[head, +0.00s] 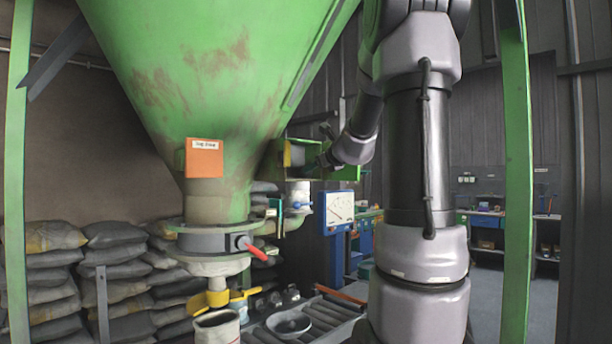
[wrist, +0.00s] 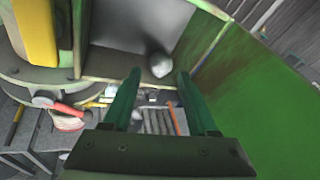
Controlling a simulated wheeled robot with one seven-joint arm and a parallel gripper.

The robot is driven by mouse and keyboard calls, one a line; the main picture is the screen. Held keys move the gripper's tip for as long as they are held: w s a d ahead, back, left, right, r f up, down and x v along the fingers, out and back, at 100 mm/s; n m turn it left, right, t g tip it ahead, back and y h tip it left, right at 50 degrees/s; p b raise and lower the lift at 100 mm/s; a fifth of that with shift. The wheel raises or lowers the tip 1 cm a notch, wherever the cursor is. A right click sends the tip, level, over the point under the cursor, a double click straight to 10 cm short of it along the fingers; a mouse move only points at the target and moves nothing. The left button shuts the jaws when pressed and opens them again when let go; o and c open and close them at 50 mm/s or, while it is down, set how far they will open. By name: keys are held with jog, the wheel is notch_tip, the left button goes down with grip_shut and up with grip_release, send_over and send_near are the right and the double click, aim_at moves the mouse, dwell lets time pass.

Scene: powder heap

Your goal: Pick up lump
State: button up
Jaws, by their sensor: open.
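The lump (wrist: 161,64) is a small rounded grey piece in the wrist view. It sits at the right end of a grey-lined, green-framed box (wrist: 118,58), near its corner. My gripper (wrist: 160,75) has two dark green fingers spread apart, with nothing held between them. In the picture the lump shows between and just beyond the fingertips; I cannot tell how far it is in depth. In the head view my arm reaches to the green box (head: 345,173) beside the hopper. I cannot make out the lump there.
The large green hopper (head: 215,70) fills the upper left, with an orange plate (head: 204,158) on it. A red-handled valve (head: 215,241) hangs below. A green wall (wrist: 265,85) stands close at the right of my gripper. Stacked sacks (head: 110,265) line the back wall.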

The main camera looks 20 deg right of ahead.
jog(key=shift+x, duration=3.05)
jog(key=shift+d, duration=0.1)
grip_shut()
